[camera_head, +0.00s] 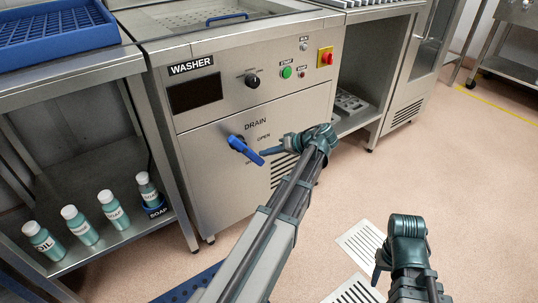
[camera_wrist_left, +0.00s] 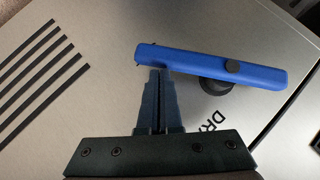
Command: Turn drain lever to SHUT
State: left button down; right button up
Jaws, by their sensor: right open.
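The blue drain lever (camera_head: 245,150) is on the washer's front panel below the word DRAIN. It slants down to the right from its pivot. The OPEN label (camera_head: 264,136) is right of the pivot; another small label below is partly hidden by the lever. In the left wrist view the lever (camera_wrist_left: 205,63) lies across the upper part, with its dark hub behind it. My left gripper (camera_head: 264,152) is at the lever's free end. Its fingers (camera_wrist_left: 158,72) are together with nothing between them, at or just short of the lever; contact cannot be told. My right gripper (camera_head: 377,272) is open, away over the floor.
The washer (camera_head: 215,140) has a dark display, a knob, a green button and a red stop button (camera_head: 325,57) above the lever. A shelf at left holds several bottles (camera_head: 79,225). A blue crate (camera_head: 60,40) sits above. The floor at right is clear around white grates (camera_head: 362,243).

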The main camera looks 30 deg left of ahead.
pick_arm(q)
jog(key=shift+s+a+f+b, duration=0.25)
jog(key=shift+s+f+b, duration=0.3)
jog(key=shift+f, duration=0.2)
jog(key=shift+s+a+f+b, duration=0.2)
jog(key=shift+s+f+b, duration=0.3)
jog(key=shift+f, duration=0.2)
jog(key=shift+s+a+f+b, duration=0.3)
jog(key=shift+s+f+b, duration=0.2)
jog(key=shift+s, duration=0.2)
jog(key=shift+s, duration=0.1)
jog(key=p, duration=0.8)
send_near(259, 162)
jog(key=shift+s+d+r, duration=0.15)
jog(key=shift+d+r, duration=0.15)
jog(key=shift+d, duration=0.3)
jog(key=shift+s+d+r, duration=0.15)
jog(key=shift+d+r, duration=0.2)
jog(key=shift+d, duration=0.25)
jog(key=shift+s+d+r, duration=0.15)
jog(key=shift+d+r, duration=0.15)
jog(key=shift+d, duration=0.3)
